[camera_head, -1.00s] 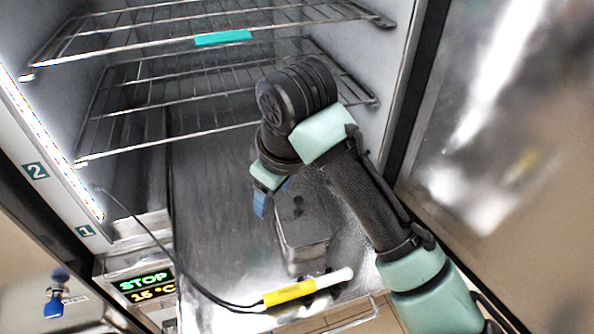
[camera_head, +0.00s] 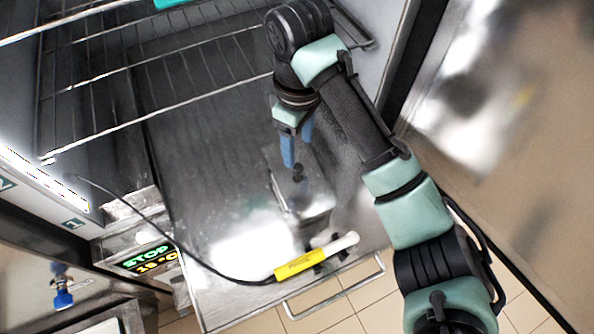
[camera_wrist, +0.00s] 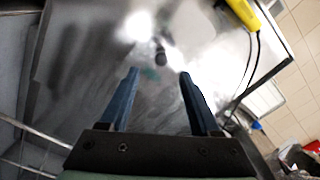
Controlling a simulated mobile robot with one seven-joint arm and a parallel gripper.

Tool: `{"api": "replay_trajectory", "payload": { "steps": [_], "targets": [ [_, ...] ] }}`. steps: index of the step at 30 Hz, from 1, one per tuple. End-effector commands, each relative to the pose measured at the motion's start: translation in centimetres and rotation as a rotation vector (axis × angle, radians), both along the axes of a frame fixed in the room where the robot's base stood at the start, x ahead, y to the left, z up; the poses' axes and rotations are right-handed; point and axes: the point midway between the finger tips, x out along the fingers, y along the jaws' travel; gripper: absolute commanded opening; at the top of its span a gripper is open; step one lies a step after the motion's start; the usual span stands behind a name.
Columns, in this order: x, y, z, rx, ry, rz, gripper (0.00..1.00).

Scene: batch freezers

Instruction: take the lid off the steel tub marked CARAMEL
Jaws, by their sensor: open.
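A small steel tub (camera_head: 312,212) with a flat lid stands on the steel floor of the open freezer, below my gripper. A dark knob (camera_head: 298,174) stands up from the lid; it also shows in the wrist view (camera_wrist: 160,56), ahead of the fingertips and roughly centred between them. No CARAMEL marking can be read. My gripper (camera_head: 296,160) has its blue fingers pointing down, close to the knob in the head view. In the wrist view the fingers (camera_wrist: 158,75) are apart with nothing between them. My gripper and arm hide part of the lid.
A yellow probe (camera_head: 300,264) with a white end and a black cable lies at the front edge. Wire shelves (camera_head: 165,75) hang above and left. The open door (camera_head: 480,120) stands at right. A bar handle (camera_head: 335,288) juts out in front.

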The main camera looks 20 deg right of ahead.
Motion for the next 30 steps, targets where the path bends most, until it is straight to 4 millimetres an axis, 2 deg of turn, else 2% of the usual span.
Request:
{"api": "replay_trajectory", "payload": {
  "steps": [1,7,12,15,24,25,30],
  "targets": [
    [0.0,0.1,-0.9,0.002,0.002,0.0,0.64],
    [-0.1,0.1,-2.2,0.002,0.002,0.0,0.64],
    [-0.4,0.3,-5.0,0.004,0.003,0.0,0.64],
    [-0.3,0.2,-5.8,0.001,0.002,-0.002,0.64],
    [-0.3,0.1,-6.4,-0.001,-0.001,0.0,0.64],
    [-0.3,0.1,-6.4,-0.001,-0.001,0.0,0.62],
    [-0.3,0.1,-6.4,-0.001,-0.001,0.0,0.31]
  ]
}}
